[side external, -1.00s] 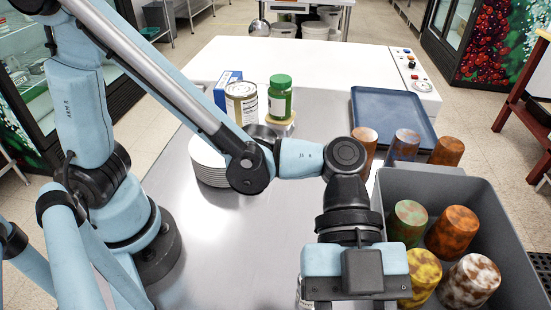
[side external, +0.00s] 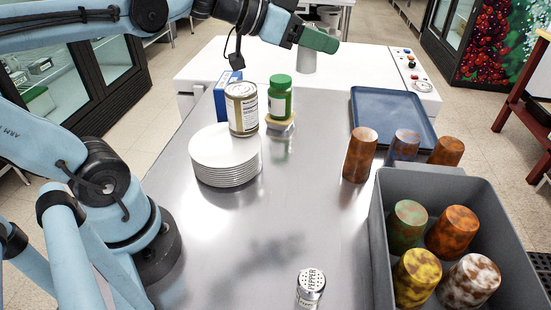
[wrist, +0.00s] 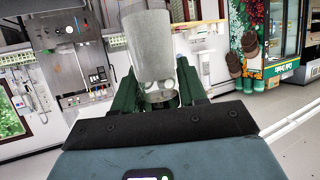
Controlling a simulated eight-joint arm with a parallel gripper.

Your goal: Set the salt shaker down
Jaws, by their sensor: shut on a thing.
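My gripper (side external: 318,40) is high over the far end of the table, above the white counter. Its dark green fingers are shut on a plain pale grey tumbler-like piece (side external: 308,62), held in the air. The wrist view shows this grey piece (wrist: 148,42) between the fingers, smooth and slightly tapered, without a visible label. I cannot make out a salt shaker for sure. A pepper shaker (side external: 311,285) with a pierced metal lid marked PEPPER stands upright at the table's front edge.
A stack of white plates (side external: 225,155), a can (side external: 241,108) and a green-lidded jar (side external: 280,97) stand at left. Several mottled tumblers stand by the blue tray (side external: 390,112) and in the grey bin (side external: 380,240). The middle of the steel table (side external: 285,205) is clear.

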